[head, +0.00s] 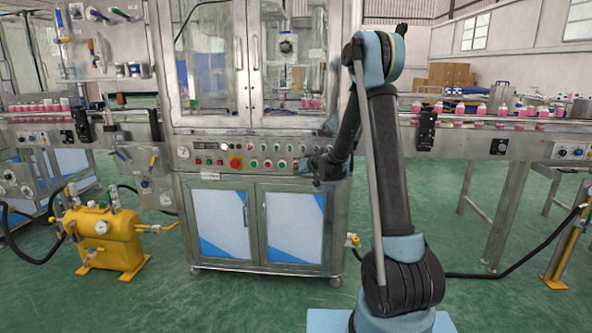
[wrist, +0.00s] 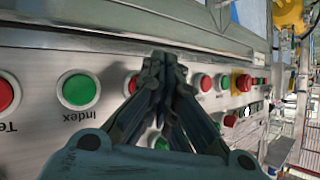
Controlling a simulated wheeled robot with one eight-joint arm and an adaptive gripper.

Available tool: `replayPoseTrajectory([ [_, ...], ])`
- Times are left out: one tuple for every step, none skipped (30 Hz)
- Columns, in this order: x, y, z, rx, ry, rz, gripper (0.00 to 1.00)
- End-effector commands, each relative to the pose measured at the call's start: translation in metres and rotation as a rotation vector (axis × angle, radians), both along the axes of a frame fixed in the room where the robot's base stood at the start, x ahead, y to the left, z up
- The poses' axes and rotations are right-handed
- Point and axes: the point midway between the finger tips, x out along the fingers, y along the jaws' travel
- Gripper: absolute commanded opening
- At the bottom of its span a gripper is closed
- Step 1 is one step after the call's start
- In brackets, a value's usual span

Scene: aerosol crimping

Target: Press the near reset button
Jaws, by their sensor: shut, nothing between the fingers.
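The control panel (head: 250,152) of the crimping machine carries a row of red and green buttons. In the wrist view, a green button (wrist: 78,90) is labelled "Index", and a red button (wrist: 6,93) at the left edge has a cut-off label starting "Te". Another red button (wrist: 131,85) sits just left of my fingertips, partly covered. I cannot read a reset label, so I cannot tell which button it is. My gripper (wrist: 165,60) is shut and empty, over the panel; touching or apart is unclear. In the head view my gripper (head: 318,178) is at the panel's right end.
Further along the panel are a red button (wrist: 204,83) and a red emergency knob on a yellow plate (head: 235,162). Glass doors (head: 282,55) are above, cabinet doors (head: 292,228) below. Conveyors (head: 520,143) with pink-filled bottles flank the machine. A yellow pump unit (head: 105,240) stands left.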

Motion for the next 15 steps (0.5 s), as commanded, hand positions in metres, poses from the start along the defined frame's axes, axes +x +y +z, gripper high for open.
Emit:
replayPoseTrajectory([
  [0.000, 0.000, 0.000, 0.000, 0.000, 0.000, 0.00],
  [0.000, 0.000, 0.000, 0.000, 0.000, 0.000, 0.00],
  [0.000, 0.000, 0.000, 0.000, 0.000, 0.000, 0.00],
  [0.000, 0.000, 0.000, 0.000, 0.000, 0.000, 0.00],
  [0.000, 0.000, 0.000, 0.000, 0.000, 0.000, 0.00],
  [-0.001, 0.000, 0.000, 0.000, 0.000, 0.000, 0.00],
  [-0.002, 0.000, 0.000, 0.000, 0.000, 0.000, 0.00],
  [-0.003, 0.000, 0.000, 0.000, 0.000, 0.000, 0.00],
  [-0.005, 0.000, 0.000, 0.000, 0.000, 0.000, 0.00],
  [-0.007, 0.001, 0.000, 0.001, 0.000, 0.001, 0.00],
  [-0.009, 0.001, 0.000, 0.001, 0.000, 0.001, 0.00],
  [-0.012, 0.001, 0.000, 0.001, 0.000, 0.001, 0.00],
  [-0.014, 0.001, 0.000, 0.000, 0.000, 0.001, 0.00],
  [-0.017, 0.001, 0.000, 0.000, 0.000, 0.001, 0.00],
  [-0.020, 0.001, 0.000, 0.000, 0.000, 0.001, 0.00],
])
